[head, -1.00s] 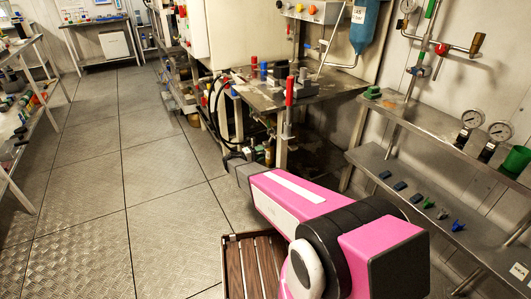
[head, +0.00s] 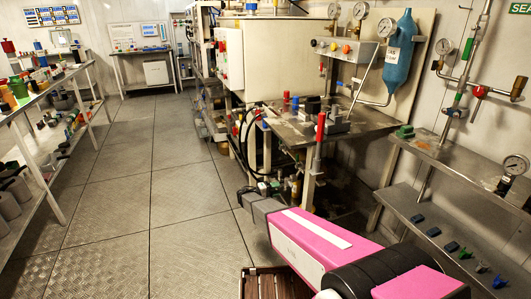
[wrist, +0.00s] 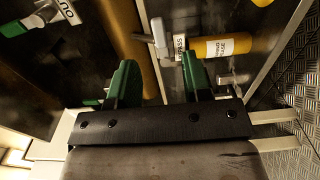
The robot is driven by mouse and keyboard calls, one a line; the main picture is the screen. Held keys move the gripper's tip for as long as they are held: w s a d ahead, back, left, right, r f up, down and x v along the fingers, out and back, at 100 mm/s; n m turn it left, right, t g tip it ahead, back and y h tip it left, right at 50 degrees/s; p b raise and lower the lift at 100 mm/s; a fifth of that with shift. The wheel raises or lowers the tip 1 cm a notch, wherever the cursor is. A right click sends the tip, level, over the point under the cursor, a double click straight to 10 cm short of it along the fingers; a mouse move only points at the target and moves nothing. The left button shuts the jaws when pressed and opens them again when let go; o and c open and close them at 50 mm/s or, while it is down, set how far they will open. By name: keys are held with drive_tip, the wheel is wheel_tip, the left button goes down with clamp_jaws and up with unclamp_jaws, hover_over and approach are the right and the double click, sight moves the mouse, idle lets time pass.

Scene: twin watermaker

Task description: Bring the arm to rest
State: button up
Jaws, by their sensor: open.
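My arm, pink with dark joints, reaches from the bottom right of the head view toward the middle. My gripper, at its far dark end (head: 246,196), is in front of the steel workbench, apart from it as far as I can tell. In the wrist view my gripper (wrist: 160,72) has two green fingers standing well apart with nothing between them.
The steel workbench (head: 375,122) carries a red-handled lever (head: 320,127). A wall shelf (head: 460,172) with gauges is at right. A loaded rack (head: 40,110) stands at left. The floor (head: 130,195) between is clear. A brown slatted crate (head: 275,283) is at the bottom.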

drive_tip(key=s+d+r+m+g+y, duration=0.1)
drive_tip(key=s+d+r+g+y, duration=0.15)
drive_tip(key=s+d, duration=0.35)
drive_tip(key=s+d+r+m+g+y, duration=0.1)
drive_tip(key=s+d+g+y, duration=0.25)
drive_tip(key=s, duration=0.55)
drive_tip(key=s+a+r+m+y, duration=0.1)
drive_tip(key=s+r+y, duration=0.2)
drive_tip(key=s+y, duration=0.2)
drive_tip(key=s+a+r+y, duration=0.1)
drive_tip(key=s+r+y, duration=0.3)
drive_tip(key=s, duration=0.5)
drive_tip(key=shift+s+m+t+y, duration=0.2)
drive_tip(key=shift+m+t+y, duration=0.15)
drive_tip(key=shift+y, duration=0.65)
drive_tip(key=shift+f, duration=0.1)
